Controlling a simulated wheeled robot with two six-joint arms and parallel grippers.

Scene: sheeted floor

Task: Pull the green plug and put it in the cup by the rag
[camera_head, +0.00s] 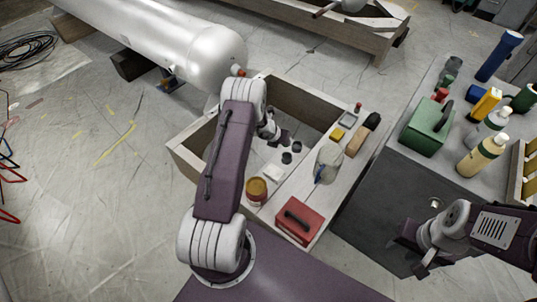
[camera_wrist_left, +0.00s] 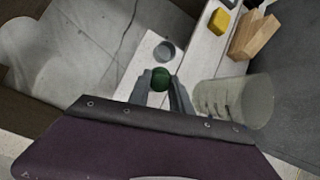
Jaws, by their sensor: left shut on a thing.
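My left gripper (camera_wrist_left: 162,92) is shut on a small round green plug (camera_wrist_left: 161,79), held between its fingertips. In the head view the left gripper (camera_head: 278,136) is inside the wooden box, partly hidden by my arm; the plug cannot be made out there. A grey round cup-like piece (camera_wrist_left: 165,51) is just beyond the plug on a pale strip. Dark round pieces (camera_head: 286,158) show beside the gripper in the head view. A white folded piece (camera_head: 273,172), perhaps the rag, lies near them. My right gripper (camera_head: 416,250) is open and empty over the dark mat.
A clear jar (camera_head: 328,162), also in the left wrist view (camera_wrist_left: 232,103), stands close right of the gripper. Bottles and a green case (camera_head: 427,128) crowd the right bench.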

